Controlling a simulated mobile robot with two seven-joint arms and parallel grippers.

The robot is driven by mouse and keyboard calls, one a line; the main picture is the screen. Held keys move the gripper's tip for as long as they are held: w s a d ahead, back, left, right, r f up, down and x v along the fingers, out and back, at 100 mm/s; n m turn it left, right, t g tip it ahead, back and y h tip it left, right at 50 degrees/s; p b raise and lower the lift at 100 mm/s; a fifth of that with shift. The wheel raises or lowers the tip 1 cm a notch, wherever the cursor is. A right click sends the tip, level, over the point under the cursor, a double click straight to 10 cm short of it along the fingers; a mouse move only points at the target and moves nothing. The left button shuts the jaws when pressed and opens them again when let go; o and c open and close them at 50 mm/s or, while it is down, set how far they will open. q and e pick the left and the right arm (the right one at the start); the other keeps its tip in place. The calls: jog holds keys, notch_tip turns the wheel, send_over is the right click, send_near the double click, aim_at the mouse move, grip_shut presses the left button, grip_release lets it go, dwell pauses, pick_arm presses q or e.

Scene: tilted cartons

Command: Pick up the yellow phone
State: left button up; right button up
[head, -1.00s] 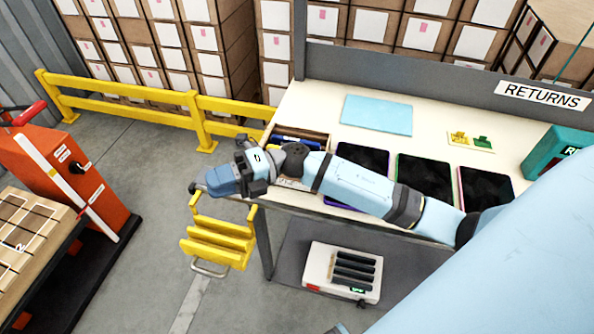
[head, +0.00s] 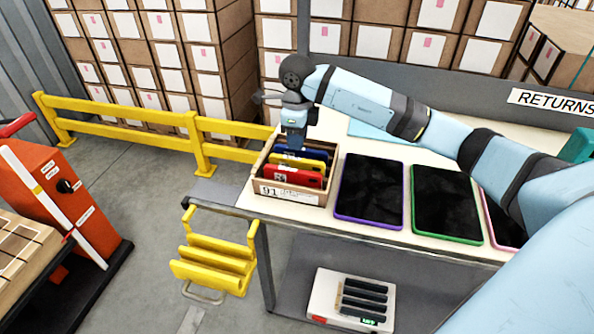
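The yellow phone (head: 301,160) stands on edge in a small cardboard carton (head: 290,196) at the left end of the table. It is between a red phone (head: 297,177) in front and a blue phone (head: 316,155) behind. My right gripper (head: 294,146) points down over the carton, at the back of the yellow phone and in front of part of the blue one. Its fingertips are small and dark here, so I cannot tell whether they are open or touch a phone. My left gripper is out of view.
Tablets with purple (head: 369,190), green (head: 445,205) and pink (head: 502,220) edges lie right of the carton. My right arm hides part of a light blue mat (head: 368,131). A yellow rack (head: 215,262) hangs at the table's left front. A charger box (head: 350,299) is on the shelf below.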

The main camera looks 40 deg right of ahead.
aim_at(297, 159)
notch_tip(297, 159, down, 8)
jog(key=shift+w+f, duration=0.15)
grip_shut()
dwell(0.3)
